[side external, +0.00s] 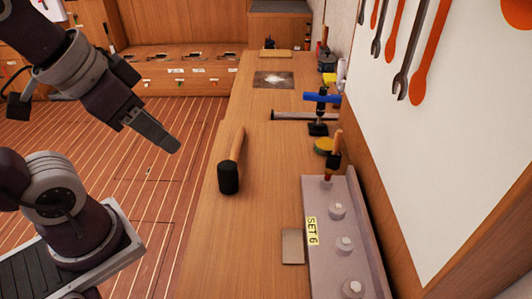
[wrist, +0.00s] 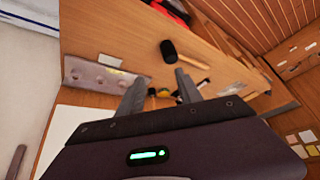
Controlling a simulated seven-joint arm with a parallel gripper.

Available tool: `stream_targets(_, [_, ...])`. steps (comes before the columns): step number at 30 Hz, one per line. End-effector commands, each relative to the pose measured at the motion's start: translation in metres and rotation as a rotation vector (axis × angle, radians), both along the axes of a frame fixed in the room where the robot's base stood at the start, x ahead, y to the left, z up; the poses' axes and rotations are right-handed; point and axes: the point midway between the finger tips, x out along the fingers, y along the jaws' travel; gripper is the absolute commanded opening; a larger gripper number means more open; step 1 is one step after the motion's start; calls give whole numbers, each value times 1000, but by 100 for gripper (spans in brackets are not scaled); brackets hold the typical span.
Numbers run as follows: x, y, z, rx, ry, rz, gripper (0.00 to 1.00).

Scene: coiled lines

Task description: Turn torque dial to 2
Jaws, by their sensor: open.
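My gripper (side external: 174,146) hangs over the floor left of the bench in the side external view, apart from everything on it. In the wrist view its two fingers (wrist: 160,88) are spread with nothing between them. A grey metal plate (side external: 318,265) with several round bolt heads lies on the right side of the bench. It carries a yellow "SET 6" label (side external: 312,231). A tool with an orange handle and black collar (side external: 334,157) stands upright at the plate's far end. The plate also shows in the wrist view (wrist: 80,66). I cannot make out a dial or its numbers.
A mallet (side external: 229,178) lies on the wooden bench (side external: 265,215) near its left edge. A small brown pad (side external: 292,246) lies beside the plate. A blue-handled tool (side external: 322,98) stands farther back. Wrenches (side external: 407,70) hang on the right wall board.

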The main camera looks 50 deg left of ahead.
Motion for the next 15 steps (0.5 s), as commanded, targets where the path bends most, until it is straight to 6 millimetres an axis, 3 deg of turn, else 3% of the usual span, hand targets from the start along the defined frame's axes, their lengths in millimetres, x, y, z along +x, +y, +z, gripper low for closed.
stream_targets(2, [48, 5, 1, 69, -30, -37, 42])
stream_targets(5, [135, 8, -7, 160, -113, -145, 42])
stream_targets(6, [170, 7, -15, 180, -152, -197, 42])
stream_targets(9, [248, -1, -40, 182, -267, -320, 42])
stream_targets(12, [313, -11, -70, 125, -415, -402, 42])
stream_targets(15, [363, -14, -94, 34, -599, -409, 42])
